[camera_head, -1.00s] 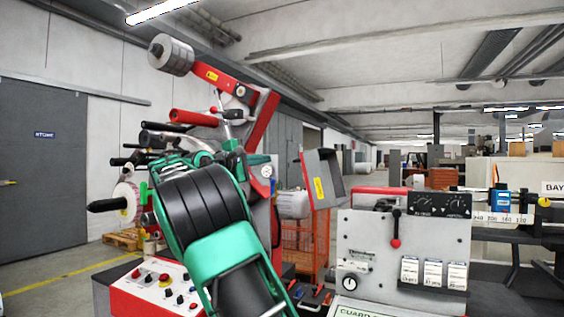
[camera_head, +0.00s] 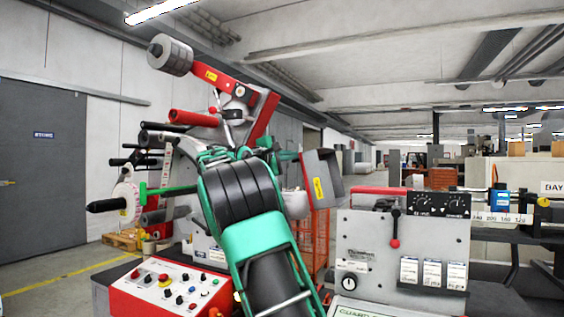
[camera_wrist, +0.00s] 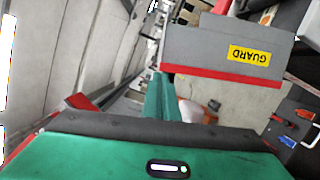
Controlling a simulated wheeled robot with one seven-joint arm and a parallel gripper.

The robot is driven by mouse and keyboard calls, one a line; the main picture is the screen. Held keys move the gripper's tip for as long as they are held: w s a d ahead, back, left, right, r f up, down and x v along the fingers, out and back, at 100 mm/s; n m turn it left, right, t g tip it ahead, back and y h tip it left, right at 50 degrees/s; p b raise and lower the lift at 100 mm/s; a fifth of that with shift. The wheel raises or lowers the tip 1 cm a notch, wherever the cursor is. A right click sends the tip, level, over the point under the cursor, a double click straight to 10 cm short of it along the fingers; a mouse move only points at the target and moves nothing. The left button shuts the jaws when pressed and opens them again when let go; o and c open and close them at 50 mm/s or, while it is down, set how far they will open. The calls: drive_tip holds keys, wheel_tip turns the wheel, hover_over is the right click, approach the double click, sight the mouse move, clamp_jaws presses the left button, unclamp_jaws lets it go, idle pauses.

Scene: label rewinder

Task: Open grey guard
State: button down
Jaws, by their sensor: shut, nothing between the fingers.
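The grey guard (camera_head: 327,172) is a box-like cover with a red edge and a yellow label, left of the grey control panel in the head view. In the wrist view the guard (camera_wrist: 205,46) fills the upper right, its yellow GUARD label upside down and its red strip nearest me. My green gripper (camera_head: 292,156) points right, its tip close to the guard's left edge in the head view. In the wrist view my gripper (camera_wrist: 163,84) appears shut and empty, its tip by the left end of the red strip. I cannot tell whether it touches.
A red button console (camera_head: 165,288) is at lower left. The rewinder's red arm (camera_head: 222,80) and rollers stand behind my arm. An orange mesh cage (camera_head: 320,240) is behind the guard.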

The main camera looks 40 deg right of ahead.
idle(0.3)
drive_tip(key=s+r+m, duration=0.1)
drive_tip(key=s+d+r+m, duration=0.1)
drive_tip(key=s+r, duration=0.1)
drive_tip(key=s, duration=0.1)
drive_tip(key=shift+s+d+r+m+y, duration=0.1)
drive_tip(key=shift+d+m+y, duration=0.2)
drive_tip(key=shift+d+m, duration=0.1)
drive_tip(key=w+a, duration=0.2)
drive_tip(key=a, duration=0.9)
drive_tip(key=shift+w+a, duration=0.25)
